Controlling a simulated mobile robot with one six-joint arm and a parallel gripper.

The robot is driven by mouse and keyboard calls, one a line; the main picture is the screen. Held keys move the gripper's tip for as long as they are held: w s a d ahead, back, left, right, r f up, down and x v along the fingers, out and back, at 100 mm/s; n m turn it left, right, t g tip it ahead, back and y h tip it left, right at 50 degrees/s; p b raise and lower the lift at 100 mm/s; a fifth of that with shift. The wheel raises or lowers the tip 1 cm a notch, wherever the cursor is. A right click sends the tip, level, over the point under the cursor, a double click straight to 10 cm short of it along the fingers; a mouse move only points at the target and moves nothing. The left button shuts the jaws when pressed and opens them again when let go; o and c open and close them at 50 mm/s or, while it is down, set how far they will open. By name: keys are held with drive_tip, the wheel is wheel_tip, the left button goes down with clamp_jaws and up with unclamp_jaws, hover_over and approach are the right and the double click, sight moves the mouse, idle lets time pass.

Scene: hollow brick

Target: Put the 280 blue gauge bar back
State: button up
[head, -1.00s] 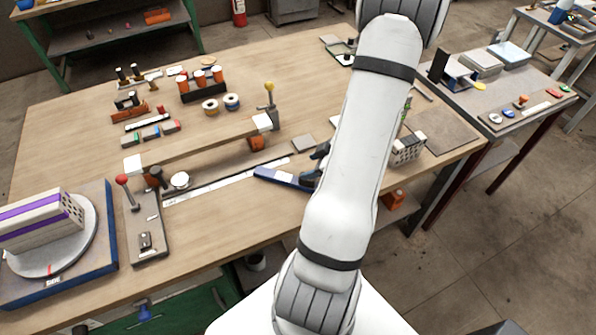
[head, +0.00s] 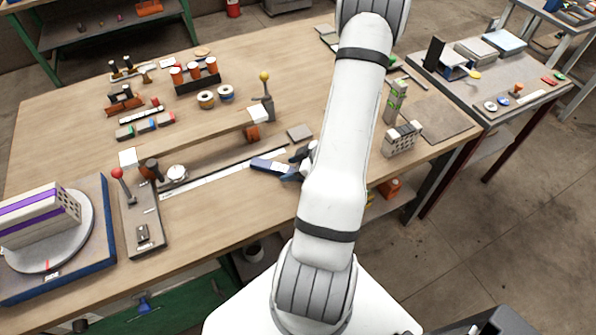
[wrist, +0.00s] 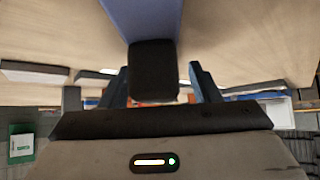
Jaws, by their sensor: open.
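The blue gauge bar (head: 264,165) lies on the wooden workbench, right of the long white strip; a pale patch shows on its top, and I cannot read a number. My gripper (head: 298,166) is at the bar's right end, partly hidden behind my arm. In the wrist view the blue bar (wrist: 145,18) enters from the top and ends in a dark block (wrist: 152,70). That block appears between the two fingers of my open gripper (wrist: 159,84), with gaps on both sides. I see no grip on it.
A white strip (head: 215,179) lies along a fixture with a red-knobbed lever (head: 117,173) and a yellow-knobbed post (head: 265,92). A grey square plate (head: 300,132) lies just behind the bar. A hollow brick (head: 402,139) stands to the right. The front bench is mostly clear.

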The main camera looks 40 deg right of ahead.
drive_tip(key=shift+c, duration=0.5)
clamp_jaws()
drive_tip(key=shift+r, duration=0.1)
